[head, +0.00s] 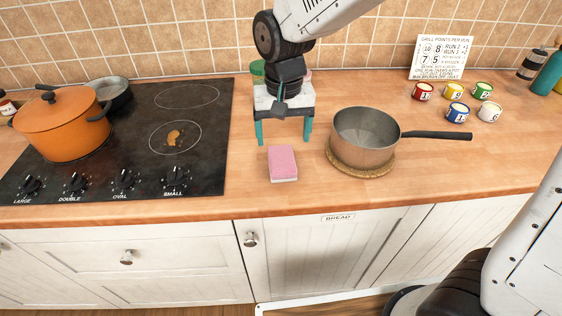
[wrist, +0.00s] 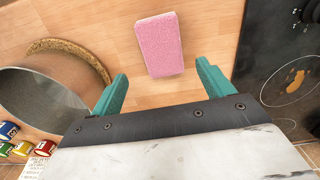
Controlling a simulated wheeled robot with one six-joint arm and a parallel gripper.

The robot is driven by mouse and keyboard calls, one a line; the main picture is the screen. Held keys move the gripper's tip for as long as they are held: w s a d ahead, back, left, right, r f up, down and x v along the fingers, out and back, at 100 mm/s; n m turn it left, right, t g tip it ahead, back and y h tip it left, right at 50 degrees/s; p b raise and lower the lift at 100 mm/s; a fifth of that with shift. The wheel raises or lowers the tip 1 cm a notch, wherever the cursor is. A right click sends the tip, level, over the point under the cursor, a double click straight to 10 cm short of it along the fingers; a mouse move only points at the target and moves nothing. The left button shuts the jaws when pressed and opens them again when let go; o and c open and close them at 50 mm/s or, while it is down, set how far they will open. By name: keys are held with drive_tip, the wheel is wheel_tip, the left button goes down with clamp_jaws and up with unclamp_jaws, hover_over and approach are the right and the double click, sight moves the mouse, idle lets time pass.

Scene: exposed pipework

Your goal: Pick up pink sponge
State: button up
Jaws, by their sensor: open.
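A pink sponge (head: 283,163) with a pale underside lies flat on the wooden counter, between the stove and a saucepan. It also shows in the wrist view (wrist: 160,45), beyond and between the fingertips. My gripper (head: 284,137) has two teal fingers and is open and empty. It hangs above the counter, behind the sponge in the head view, with its fingers apart from the sponge. In the wrist view my gripper (wrist: 161,80) has its fingers spread wider than the sponge. The sponge is fully visible in both views.
A metal saucepan (head: 364,137) stands on a cork trivet (head: 361,169) right of the sponge, its handle pointing right. A black stove (head: 130,150) with an orange pot (head: 63,125) is at left. Several numbered cans (head: 457,112) stand at back right. The counter in front of the sponge is clear.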

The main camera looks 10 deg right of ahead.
sight(282, 157)
drive_tip(key=f, duration=0.4)
drive_tip(key=s+f, duration=0.1)
drive_tip(key=f, duration=0.1)
drive_tip(key=shift+a+f, duration=0.25)
drive_tip(key=shift+f, duration=0.15)
drive_tip(key=c, duration=1.1)
